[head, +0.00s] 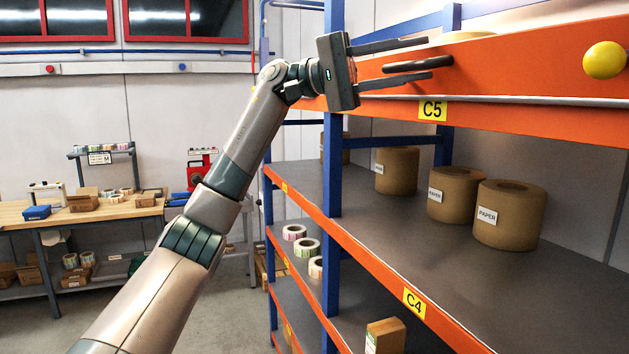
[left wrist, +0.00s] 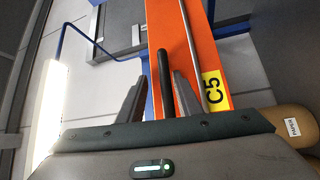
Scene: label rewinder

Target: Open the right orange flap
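The orange flap (head: 530,62) is a long panel at the top of the shelf rack, above a grey strip and the C5 label. It looks closed. Its black bar handle (head: 418,64) lies along its face. My left gripper (head: 428,57) is open, with one finger above the handle and one below in the head view. In the left wrist view the handle (left wrist: 165,82) runs between the two fingers of my left gripper (left wrist: 158,88), nearer the right finger. Visible gaps remain, and contact is unclear. My right gripper is not in view.
A yellow ball-shaped knob (head: 604,60) sits on the flap to the right. A blue upright post (head: 332,180) stands below my left gripper. Brown paper rolls (head: 509,215) stand on the shelf underneath. A workbench (head: 85,215) is at the far left.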

